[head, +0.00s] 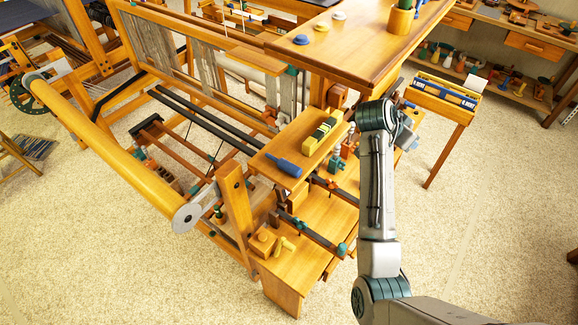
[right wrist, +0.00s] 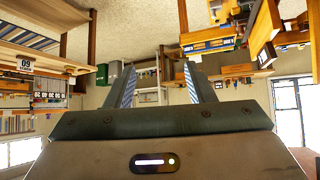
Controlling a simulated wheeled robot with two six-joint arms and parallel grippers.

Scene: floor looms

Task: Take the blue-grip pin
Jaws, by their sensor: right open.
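A blue handle-shaped piece (head: 284,166), which looks like the blue-grip pin, lies on a small wooden shelf (head: 268,153) at the loom's near right corner. Any metal shaft on it is too small to make out. My right arm rises in front of the loom's right side, with its wrist to the right of the shelf and apart from the blue piece. My right gripper (right wrist: 160,72) is open and empty in the right wrist view, its fingers pointing out over the room. The blue piece is not clear in that view. My left gripper is not in view.
A yellow-green block (head: 321,137) lies on the same shelf, behind the blue piece. A wooden tabletop (head: 350,35) with knobs and a pot overhangs behind. A small side stand (head: 440,105) is at right. Open carpet (head: 490,230) lies right of the loom.

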